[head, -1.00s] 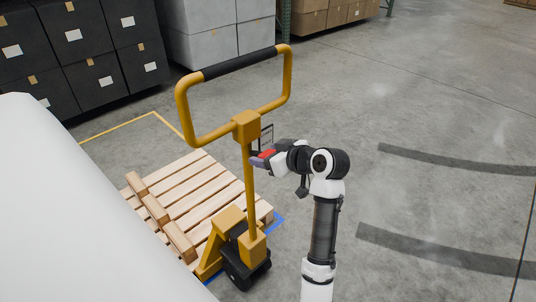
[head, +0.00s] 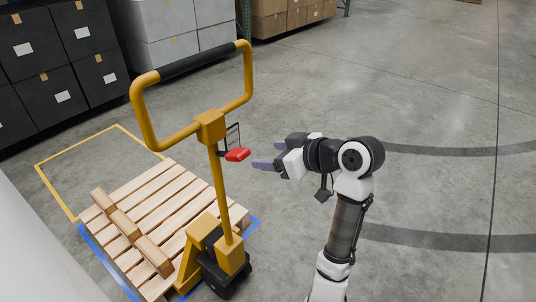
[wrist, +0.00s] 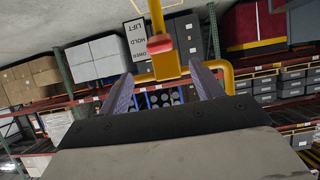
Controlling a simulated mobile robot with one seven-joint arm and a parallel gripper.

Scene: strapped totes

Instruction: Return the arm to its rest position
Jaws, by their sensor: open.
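My gripper (head: 264,156) is open and empty, to the right of the yellow pallet jack's handle post (head: 223,190) in the head view. A gap separates its purple-grey fingertips from the red lever knob (head: 237,155) on the post. In the wrist view the two fingers (wrist: 163,88) stand apart, and the red knob (wrist: 160,44) shows beyond and between them. Next to it is a small sign (wrist: 137,38) reading lift, hold, lower. My arm is bent, reaching left at the elbow in the head view.
A wooden pallet (head: 184,184) lies on the jack's forks inside blue floor tape. The jack's looped handle (head: 248,75) rises close to my gripper. Black boxes (head: 62,85) and grey boxes (head: 180,30) stand behind. The concrete floor to the right is clear.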

